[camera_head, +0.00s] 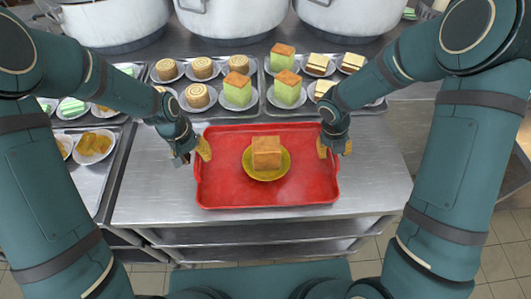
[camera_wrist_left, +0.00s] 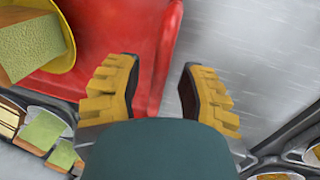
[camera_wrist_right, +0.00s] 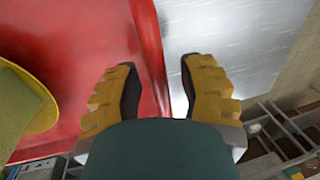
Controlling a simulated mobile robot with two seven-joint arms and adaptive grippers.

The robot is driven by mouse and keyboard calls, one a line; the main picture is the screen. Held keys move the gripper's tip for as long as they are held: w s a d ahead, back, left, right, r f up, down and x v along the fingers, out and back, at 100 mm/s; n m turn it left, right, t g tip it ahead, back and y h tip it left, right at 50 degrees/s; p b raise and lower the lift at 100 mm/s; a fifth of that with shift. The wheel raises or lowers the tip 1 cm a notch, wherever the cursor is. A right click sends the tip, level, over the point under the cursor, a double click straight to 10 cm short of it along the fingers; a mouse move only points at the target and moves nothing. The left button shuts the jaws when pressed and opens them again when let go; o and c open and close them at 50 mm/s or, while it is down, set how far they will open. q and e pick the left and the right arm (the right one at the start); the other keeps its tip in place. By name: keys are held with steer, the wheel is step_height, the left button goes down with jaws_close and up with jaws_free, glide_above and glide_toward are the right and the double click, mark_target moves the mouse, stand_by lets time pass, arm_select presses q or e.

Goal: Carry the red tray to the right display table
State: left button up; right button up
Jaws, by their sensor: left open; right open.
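The red tray (camera_head: 225,180) lies flat on a steel table, with a yellow plate (camera_head: 283,172) and a square brown-topped cake (camera_head: 266,152) at its middle. My left gripper (camera_head: 199,153) is open at the tray's left edge. In the left wrist view its two yellow fingers (camera_wrist_left: 158,90) stand on either side of the tray's rim (camera_wrist_left: 168,50), apart from it as far as I can see. My right gripper (camera_head: 333,148) is open at the tray's right edge. In the right wrist view its fingers (camera_wrist_right: 158,88) straddle the rim (camera_wrist_right: 153,45). I cannot tell whether either touches it.
Behind the tray, steel trays hold plates of rolled cakes (camera_head: 197,97), green cakes (camera_head: 238,90) and layered slices (camera_head: 318,64). White stockpots (camera_head: 232,17) stand at the back. Bare steel tabletop (camera_head: 385,180) shows right of the tray. Tiled floor (camera_head: 505,250) lies at the right.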

arm_select(q)
step_height(320, 180, up, 10)
steer(key=a, duration=0.2)
steer(key=shift+r, duration=0.2)
arm_select(e)
step_height(320, 180, up, 12)
steer(key=a, duration=0.2)
steer(key=shift+a, duration=0.15)
arm_select(q)
steer(key=shift+s, duration=0.1)
arm_select(e)
steer(key=shift+s+f, duration=0.1)
steer(key=shift+f, duration=0.05)
